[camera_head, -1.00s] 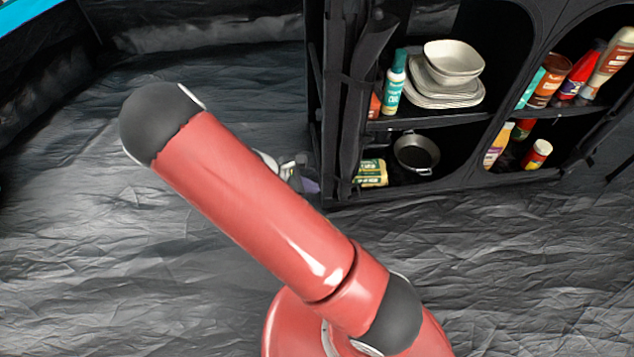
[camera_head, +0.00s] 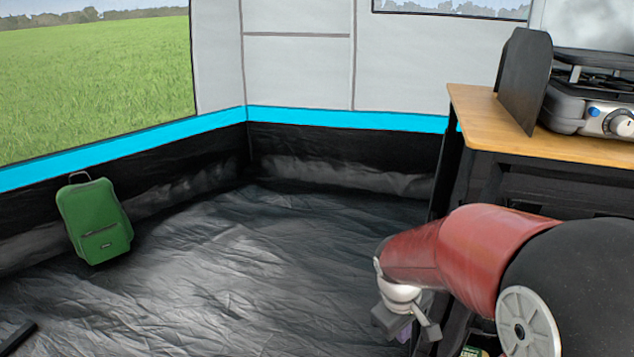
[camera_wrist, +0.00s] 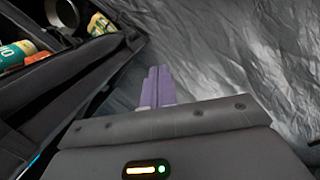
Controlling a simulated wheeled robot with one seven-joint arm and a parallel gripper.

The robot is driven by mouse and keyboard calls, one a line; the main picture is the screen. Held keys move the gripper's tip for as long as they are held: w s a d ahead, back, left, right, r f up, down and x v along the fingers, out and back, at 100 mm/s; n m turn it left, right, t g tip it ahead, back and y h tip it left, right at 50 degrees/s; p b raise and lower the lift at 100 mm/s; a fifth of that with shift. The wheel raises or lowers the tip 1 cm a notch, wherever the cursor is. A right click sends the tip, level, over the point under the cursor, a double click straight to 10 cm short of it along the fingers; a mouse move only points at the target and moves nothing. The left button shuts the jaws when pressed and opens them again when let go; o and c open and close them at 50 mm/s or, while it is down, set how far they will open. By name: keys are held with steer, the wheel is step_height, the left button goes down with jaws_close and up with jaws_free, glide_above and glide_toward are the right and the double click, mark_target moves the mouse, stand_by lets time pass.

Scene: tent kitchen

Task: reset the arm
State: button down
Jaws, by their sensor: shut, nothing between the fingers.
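My gripper shows in the wrist view (camera_wrist: 159,76), its two purple fingers together and nothing between them. It points down toward the dark crinkled floor (camera_wrist: 235,50), beside the black shelf frame (camera_wrist: 75,90). In the head view my red arm reaches in from the lower right and bends, with the wrist and gripper (camera_head: 405,332) hanging low in front of the table's leg. The fingers are small and partly hidden there.
A wooden-topped table (camera_head: 475,110) with a camp stove (camera_head: 590,105) stands at the right, close behind my arm. A green suitcase (camera_head: 95,220) stands by the left tent wall. The floor (camera_head: 240,270) between is mostly clear. Packaged goods (camera_wrist: 20,52) sit on the shelf.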

steer(key=s+a+r+m+t+y+p, duration=0.1)
steer(key=s+r+m+t, duration=0.4)
steer(key=s+r, duration=0.7)
step_height(320, 180, up, 4)
steer(key=shift+a+r+m+y+p, duration=0.1)
steer(key=shift+a+m+y+p, duration=0.2)
steer(key=shift+m+y, duration=0.5)
steer(key=shift+s+d, duration=0.1)
steer(key=shift+d, duration=0.05)
